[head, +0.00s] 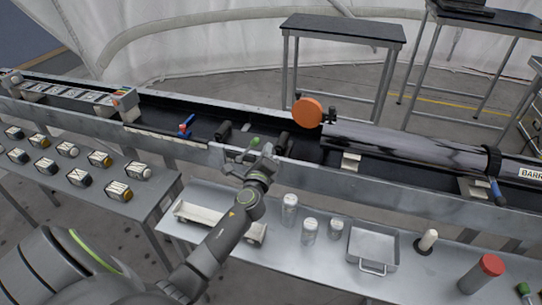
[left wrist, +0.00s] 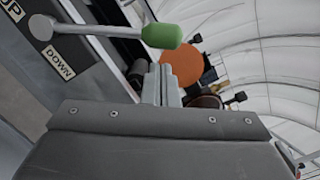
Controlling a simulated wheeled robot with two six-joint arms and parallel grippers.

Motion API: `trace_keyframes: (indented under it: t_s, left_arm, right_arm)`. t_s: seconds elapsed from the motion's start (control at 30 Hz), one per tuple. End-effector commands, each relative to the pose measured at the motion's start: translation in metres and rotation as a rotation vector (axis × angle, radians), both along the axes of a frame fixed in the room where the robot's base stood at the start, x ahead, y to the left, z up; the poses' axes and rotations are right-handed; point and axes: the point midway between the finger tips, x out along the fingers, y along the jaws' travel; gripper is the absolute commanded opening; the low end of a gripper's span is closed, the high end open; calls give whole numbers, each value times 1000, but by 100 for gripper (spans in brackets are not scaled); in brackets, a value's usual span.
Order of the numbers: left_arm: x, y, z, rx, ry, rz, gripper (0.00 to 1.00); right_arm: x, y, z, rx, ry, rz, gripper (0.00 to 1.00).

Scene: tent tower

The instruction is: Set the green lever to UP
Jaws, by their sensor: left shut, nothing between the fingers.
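The green lever has a grey shaft and a green knob (left wrist: 161,35). In the left wrist view the shaft runs sideways from a round pivot at the left, beside plates reading UP (left wrist: 12,9) and DOWN (left wrist: 60,64). I cannot tell for certain which setting it stands at. In the head view the green knob (head: 255,141) shows just behind my left gripper (head: 262,158), at the near rail of the long bench. My left gripper's fingers (left wrist: 165,82) are shut and empty, with the knob just beyond their tips. Contact is not clear. My right gripper is out of view.
An orange disc (head: 308,112) stands at the end of a long dark barrel (head: 400,143) to the right. A blue-and-red handle (head: 186,125) is to the left. Below, a shelf holds jars (head: 310,230), a metal tray (head: 373,248) and a red-capped cylinder (head: 482,273).

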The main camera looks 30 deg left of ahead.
Motion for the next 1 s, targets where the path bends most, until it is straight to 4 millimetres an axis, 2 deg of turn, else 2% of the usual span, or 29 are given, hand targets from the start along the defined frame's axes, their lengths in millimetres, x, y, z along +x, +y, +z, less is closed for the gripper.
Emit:
trace_keyframes:
  t_s: [0.03,0.17,1.0]
  left_arm:
    - [-4,4,6,1,0,0,0]
    - [-9,9,9,-2,-1,-1,0]
    - [-12,15,15,-64,-17,0,0]
  right_arm:
    - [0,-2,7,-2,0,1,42]
    - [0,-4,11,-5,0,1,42]
    - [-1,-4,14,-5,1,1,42]
